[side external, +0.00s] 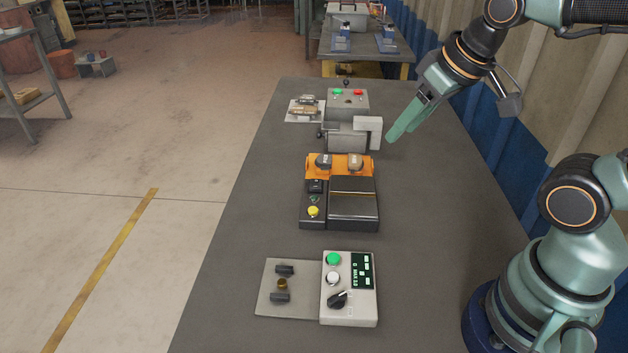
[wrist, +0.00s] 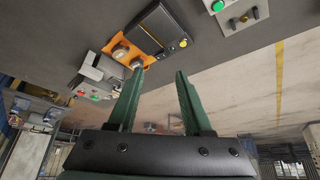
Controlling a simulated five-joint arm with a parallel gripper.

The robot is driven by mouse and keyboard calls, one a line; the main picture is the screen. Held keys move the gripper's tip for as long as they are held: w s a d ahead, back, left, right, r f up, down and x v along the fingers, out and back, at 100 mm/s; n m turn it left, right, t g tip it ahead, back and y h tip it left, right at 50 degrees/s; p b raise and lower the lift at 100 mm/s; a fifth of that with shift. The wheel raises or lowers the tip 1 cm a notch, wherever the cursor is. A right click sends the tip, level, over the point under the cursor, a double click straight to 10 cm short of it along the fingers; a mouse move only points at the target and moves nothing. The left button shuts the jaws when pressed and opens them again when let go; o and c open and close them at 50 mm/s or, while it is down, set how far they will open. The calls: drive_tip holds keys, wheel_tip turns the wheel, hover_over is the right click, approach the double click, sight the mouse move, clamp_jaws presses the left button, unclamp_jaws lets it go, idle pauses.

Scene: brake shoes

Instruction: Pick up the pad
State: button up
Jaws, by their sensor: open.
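I cannot tell for certain which thing is the pad. Small brownish, curved pieces (side external: 304,111) lie on a light plate (side external: 291,117) at the back left of the table. My gripper (side external: 393,135) has green fingers and hangs above the right side of the table, to the right of a grey clamp-like device (side external: 345,136). In the wrist view the fingers (wrist: 157,75) stand apart with nothing between them. The brown pieces do not show clearly in the wrist view.
A grey box with green and red buttons (side external: 347,100) stands behind the clamp. An orange and black machine (side external: 353,200) with two round knobs stands mid-table. A white control box (side external: 349,310) adjoins a grey plate (side external: 268,305) in front. The table's right side is clear.

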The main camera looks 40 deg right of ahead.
drive_tip(key=o, duration=0.8)
drive_tip(key=w+d+r+n+g, duration=0.2)
drive_tip(key=w+r, duration=0.2)
drive_tip(key=w, duration=0.5)
drive_tip(key=n+g, duration=0.4)
drive_tip(key=n, duration=0.3)
hover_over(325, 159)
wheel_tip(325, 159, down, 15)
wheel_tip(325, 159, down, 12)
drive_tip(key=shift+w, duration=0.1)
